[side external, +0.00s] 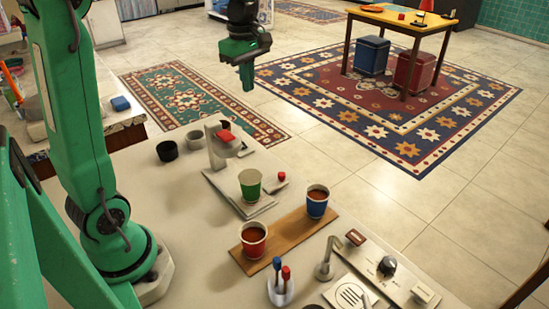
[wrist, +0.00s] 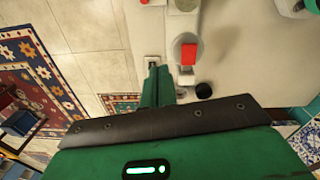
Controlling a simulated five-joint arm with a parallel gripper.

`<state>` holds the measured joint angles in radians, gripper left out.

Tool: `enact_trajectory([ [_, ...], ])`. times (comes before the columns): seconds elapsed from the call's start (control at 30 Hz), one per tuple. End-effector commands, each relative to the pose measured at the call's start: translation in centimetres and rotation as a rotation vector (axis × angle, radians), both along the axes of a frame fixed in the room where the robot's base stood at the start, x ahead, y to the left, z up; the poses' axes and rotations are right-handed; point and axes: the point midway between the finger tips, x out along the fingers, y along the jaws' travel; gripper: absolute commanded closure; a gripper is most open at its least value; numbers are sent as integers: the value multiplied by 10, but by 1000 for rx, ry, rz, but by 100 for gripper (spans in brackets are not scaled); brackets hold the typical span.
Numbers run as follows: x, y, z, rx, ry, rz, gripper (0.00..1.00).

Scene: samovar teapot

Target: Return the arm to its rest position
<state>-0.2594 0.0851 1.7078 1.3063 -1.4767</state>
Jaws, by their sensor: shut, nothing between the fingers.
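My gripper (side external: 247,88) hangs high at the top middle of the side external view, fingers pointing down. Its green fingers are together with nothing visible between them. In the wrist view my gripper (wrist: 154,68) shows as two narrow green fingers side by side. It appears apart from the worktop (side external: 140,180) and from everything standing on it. My green arm fills the left of the side external view.
On the worktop stand a pale machine with a red top (side external: 229,138), a green cup (side external: 250,187), a blue cup (side external: 317,203) and a red cup (side external: 253,240) on a wooden board (side external: 285,240). A yellow table (side external: 400,17) stands farther off.

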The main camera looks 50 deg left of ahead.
Motion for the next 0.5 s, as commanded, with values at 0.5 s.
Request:
enact_trajectory([
  [0.5,-82,-62,10,142,-183,-807,100],
])
